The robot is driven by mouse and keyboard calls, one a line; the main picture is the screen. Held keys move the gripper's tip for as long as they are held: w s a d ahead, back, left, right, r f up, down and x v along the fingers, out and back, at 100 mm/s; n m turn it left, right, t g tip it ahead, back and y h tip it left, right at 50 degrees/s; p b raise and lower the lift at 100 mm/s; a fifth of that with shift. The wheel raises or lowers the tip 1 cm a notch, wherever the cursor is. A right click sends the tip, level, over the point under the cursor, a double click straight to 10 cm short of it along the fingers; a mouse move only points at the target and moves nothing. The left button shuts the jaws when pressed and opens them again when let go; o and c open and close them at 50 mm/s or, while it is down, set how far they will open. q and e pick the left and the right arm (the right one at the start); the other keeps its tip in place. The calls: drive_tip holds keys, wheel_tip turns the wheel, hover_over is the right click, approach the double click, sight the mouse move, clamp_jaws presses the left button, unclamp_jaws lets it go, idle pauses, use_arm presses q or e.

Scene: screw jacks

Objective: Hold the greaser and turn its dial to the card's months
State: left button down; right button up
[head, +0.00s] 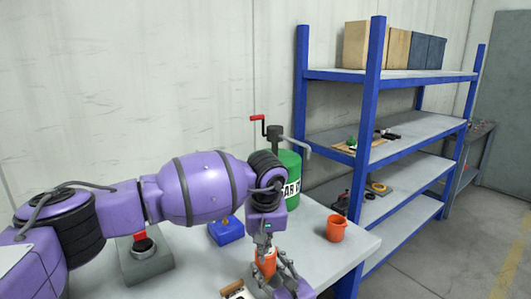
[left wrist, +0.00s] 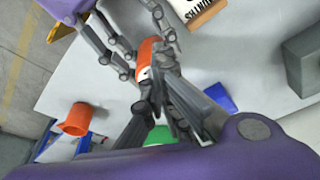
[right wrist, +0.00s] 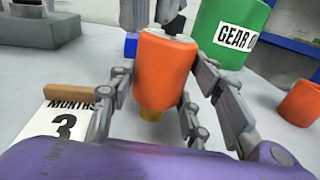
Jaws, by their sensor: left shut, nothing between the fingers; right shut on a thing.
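The orange greaser (right wrist: 165,75) is upright between the fingers of my right gripper (right wrist: 162,92), with a yellow tip below it. It also shows in the head view (head: 267,264) and the left wrist view (left wrist: 147,50). My left gripper (left wrist: 158,98) is shut and empty, its fingers pointing down at the greaser's top end; it also shows in the head view (head: 264,243). The grey dial (right wrist: 168,33) is mostly hidden by those fingers, and its setting cannot be read. I cannot tell if they touch it. The card (right wrist: 62,120) reads MONTHS 3 and leans on a wooden block (right wrist: 72,92).
A green gear oil drum (head: 288,170) with a crank pump stands behind on the table (head: 330,262). An orange cup (head: 336,228) is to the right, a blue container (head: 226,231) behind, and a grey box with a red-topped button (head: 145,262) at left. Blue shelving (head: 375,150) stands beyond.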

use_arm(q)
drive_tip(key=shift+a, duration=0.15)
wheel_tip(320, 180, up, 6)
drive_tip(key=shift+s, duration=0.35)
idle(0.4)
drive_tip(key=shift+d+f+m+h, duration=0.15)
drive_tip(key=shift+f+m+h, duration=0.25)
drive_tip(key=shift+f+m, duration=1.1)
drive_tip(key=shift+d+f+m+h, duration=0.15)
drive_tip(key=shift+f+m+h, duration=0.25)
drive_tip(key=shift+f+m, duration=1.1)
